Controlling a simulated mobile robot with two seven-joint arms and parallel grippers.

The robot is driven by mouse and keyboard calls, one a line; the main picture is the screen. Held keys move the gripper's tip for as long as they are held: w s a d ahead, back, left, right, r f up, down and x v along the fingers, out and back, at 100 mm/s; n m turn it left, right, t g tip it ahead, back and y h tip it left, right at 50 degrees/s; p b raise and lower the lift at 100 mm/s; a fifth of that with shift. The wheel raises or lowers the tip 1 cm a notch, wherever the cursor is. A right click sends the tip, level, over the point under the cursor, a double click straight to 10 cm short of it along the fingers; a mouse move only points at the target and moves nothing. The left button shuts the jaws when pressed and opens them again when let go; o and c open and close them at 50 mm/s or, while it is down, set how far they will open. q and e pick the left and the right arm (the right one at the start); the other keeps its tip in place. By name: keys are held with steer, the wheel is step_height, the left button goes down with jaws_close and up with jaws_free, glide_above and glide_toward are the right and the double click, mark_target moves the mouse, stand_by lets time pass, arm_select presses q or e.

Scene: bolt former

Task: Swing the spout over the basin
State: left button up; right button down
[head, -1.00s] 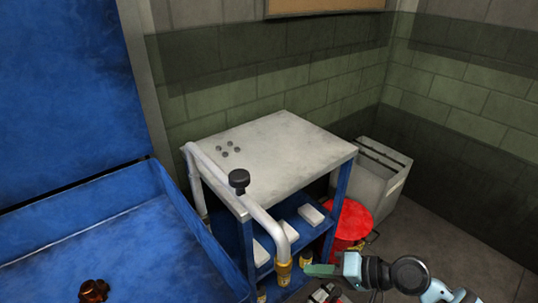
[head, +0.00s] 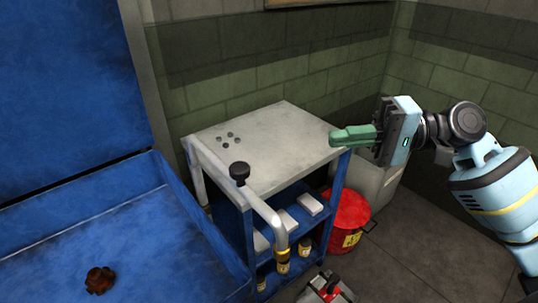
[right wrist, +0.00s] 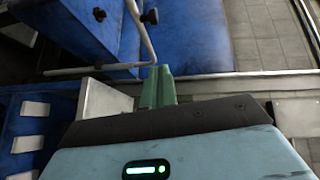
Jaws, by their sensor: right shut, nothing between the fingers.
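The spout (head: 262,209) is a white bent pipe with a black knob (head: 239,172) on it and a brass-coloured tip. It runs along the left edge of the cart, and its tip hangs in front of the cart, to the right of the basin. The blue basin (head: 172,221) is at the left, with a rusty round piece on its floor. My right gripper (head: 337,138) has its green fingers shut and empty, above the cart's right corner and apart from the spout. In the right wrist view the spout (right wrist: 144,38) shows beyond the fingertips. My left gripper is out of view.
The blue cart has a pale top (head: 275,140) with several small round pieces, and white blocks and small jars on its shelves. A red can (head: 347,215) and a grey bin (head: 378,187) stand at its right. A red-and-grey object (head: 326,287) is at the bottom.

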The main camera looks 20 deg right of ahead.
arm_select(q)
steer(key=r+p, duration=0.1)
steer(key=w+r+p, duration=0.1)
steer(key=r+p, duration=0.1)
arm_select(e)
steer(key=s+x, duration=0.3)
steer(key=x, duration=0.9)
steer(key=shift+w+a+f, duration=0.25)
steer(key=shift+w+a, duration=0.05)
steer(key=shift+a, duration=0.4)
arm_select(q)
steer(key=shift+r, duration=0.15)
arm_select(e)
steer(key=shift+a, duration=0.1)
